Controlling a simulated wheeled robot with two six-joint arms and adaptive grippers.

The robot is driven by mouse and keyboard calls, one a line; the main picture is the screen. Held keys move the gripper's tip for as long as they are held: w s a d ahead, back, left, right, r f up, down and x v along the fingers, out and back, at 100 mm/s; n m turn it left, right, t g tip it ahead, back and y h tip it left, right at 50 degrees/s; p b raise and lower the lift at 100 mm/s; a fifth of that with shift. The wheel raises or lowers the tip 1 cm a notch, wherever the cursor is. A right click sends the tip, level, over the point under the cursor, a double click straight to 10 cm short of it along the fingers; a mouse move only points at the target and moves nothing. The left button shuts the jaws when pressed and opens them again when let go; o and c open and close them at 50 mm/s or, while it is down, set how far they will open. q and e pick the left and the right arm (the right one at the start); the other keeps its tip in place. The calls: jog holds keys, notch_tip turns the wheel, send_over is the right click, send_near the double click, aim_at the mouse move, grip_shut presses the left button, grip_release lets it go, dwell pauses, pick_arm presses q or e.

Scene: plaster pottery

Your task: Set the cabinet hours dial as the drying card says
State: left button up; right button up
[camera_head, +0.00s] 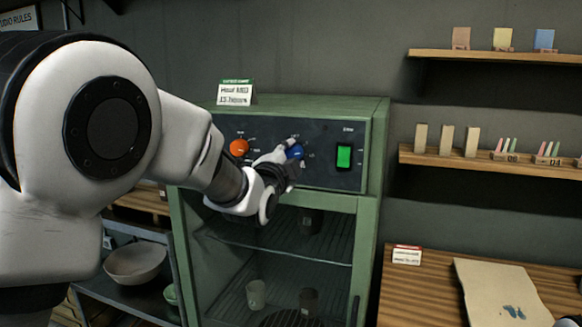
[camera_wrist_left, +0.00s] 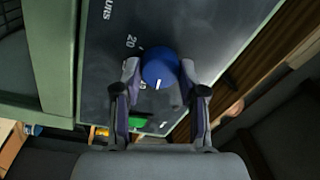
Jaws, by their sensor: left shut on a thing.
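The green cabinet (camera_head: 378,170) has a dark control panel (camera_head: 318,177). The blue hours dial (camera_head: 295,151) sits mid-panel; it also shows in the left wrist view (camera_wrist_left: 160,67) with a white pointer line. A "20" mark and part of the word "HOURS" are legible beside it there. My left gripper (camera_head: 283,158) is shut on the blue dial, one fingertip at each side, as the left wrist view (camera_wrist_left: 160,76) shows. The drying card (camera_head: 235,92) stands on the cabinet top and seems to read "Heat MED, 15 hours". My right gripper is out of view.
An orange knob (camera_head: 239,147) is left of the dial; a lit green switch (camera_head: 344,156) is right. Cups stand on wire racks inside the cabinet below. A bowl (camera_head: 136,263) sits lower left. Wall shelves (camera_head: 490,164) and a wooden table (camera_head: 403,290) are at right.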

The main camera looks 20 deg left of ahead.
pick_arm(q)
jog(key=m+b, duration=0.3)
jog(key=m, duration=0.2)
jog(key=shift+f+h, duration=0.1)
jog(key=shift+h, duration=0.2)
jog(key=m+b, duration=0.3)
jog(key=m, duration=0.1)
jog(key=shift+a, duration=0.1)
jog(key=m+h+b, duration=0.1)
jog(key=m+b, duration=0.2)
jog(key=m, duration=0.1)
jog(key=shift+g, duration=0.3)
jog(key=shift+r+m+b, duration=0.2)
jog(key=shift+m+b, duration=0.85)
jog(key=shift+m, duration=0.15)
jog(key=o, duration=0.9)
jog(key=shift+c, duration=0.2)
jog(key=shift+o, duration=1.4)
jog(key=shift+w, duration=0.1)
